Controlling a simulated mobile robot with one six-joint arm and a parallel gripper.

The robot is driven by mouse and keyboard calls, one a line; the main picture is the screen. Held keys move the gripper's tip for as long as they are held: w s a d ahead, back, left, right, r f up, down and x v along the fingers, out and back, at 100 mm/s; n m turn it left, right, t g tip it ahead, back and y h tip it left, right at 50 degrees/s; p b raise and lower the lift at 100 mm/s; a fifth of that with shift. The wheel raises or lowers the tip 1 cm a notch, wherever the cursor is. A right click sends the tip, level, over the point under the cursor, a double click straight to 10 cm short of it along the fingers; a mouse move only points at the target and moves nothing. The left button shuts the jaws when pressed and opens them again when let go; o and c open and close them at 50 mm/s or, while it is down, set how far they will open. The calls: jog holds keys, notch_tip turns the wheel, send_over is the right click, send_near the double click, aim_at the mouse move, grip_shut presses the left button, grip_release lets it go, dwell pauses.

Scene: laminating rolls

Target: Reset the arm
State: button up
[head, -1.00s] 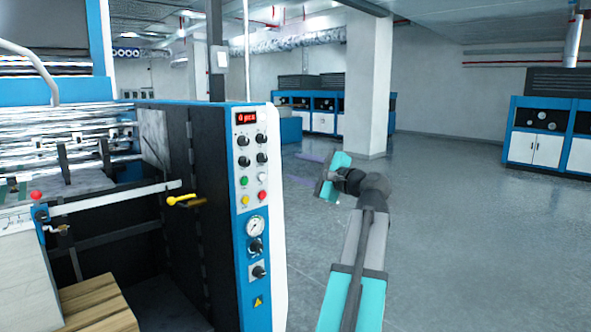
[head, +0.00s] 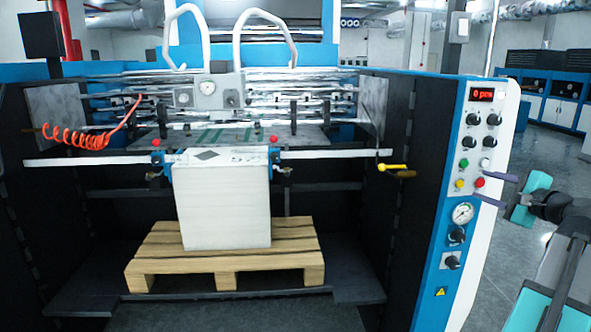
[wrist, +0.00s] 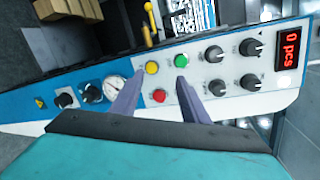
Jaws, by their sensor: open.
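My gripper (head: 484,187) is at the right side of the head view, in front of the machine's control panel (head: 450,262). Its two purple fingers are spread apart with nothing between them. In the wrist view the fingers (wrist: 160,80) point at the panel near the yellow button (wrist: 151,67), green button (wrist: 182,60) and red button (wrist: 159,96). The white button (head: 485,163) shows in the head view; it is not visible in the wrist view. I cannot tell whether a fingertip touches the panel. The red display (head: 482,94) reads "0 pcs".
A paper stack (head: 222,210) stands on a wooden pallet (head: 225,253) in the machine. A yellow lever (head: 393,167) sticks out left of the panel. Other blue machines (head: 560,105) stand far right. Open floor (head: 520,242) shows right of the panel.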

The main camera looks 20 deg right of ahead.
jog(key=w+a+f+n+g+y, duration=0.3)
jog(key=w+a+f+n, duration=0.1)
jog(key=w+a+f, duration=0.7)
jog(key=w+a+f+n+g+y, duration=0.25)
jog(key=w+a+f, duration=0.5)
jog(key=f, duration=0.65)
jog(key=w+a+f+n+g, duration=0.1)
jog(key=a+f+n+g, duration=0.3)
jog(key=a+f, duration=0.8)
jog(key=w+a+f+n+g, duration=0.15)
jog(key=a+f+n, duration=0.45)
jog(key=a+f, duration=0.65)
jog(key=s+a+f+n+g+h, duration=0.1)
jog(key=s+a+f+n+g, duration=0.1)
jog(key=s+a+f+n, duration=0.3)
jog(key=s+a+f+n+g, duration=0.1)
jog(key=s+a+f, duration=0.1)
jog(key=a, duration=0.5)
jog(key=s+a+f+n+g+h, duration=0.1)
jog(key=s+a+f+n+g, duration=0.1)
jog(key=s+a+f+n, duration=0.3)
jog(key=s+f+m+g, duration=0.1)
jog(key=s+f+g, duration=0.1)
jog(key=s+f, duration=0.6)
jog(key=s+f+m+g, duration=0.1)
jog(key=s+f+g, duration=0.2)
jog(key=s+f, duration=0.6)
jog(key=s+a, duration=0.1)
jog(key=s, duration=0.5)
jog(key=shift+s, duration=0.4)
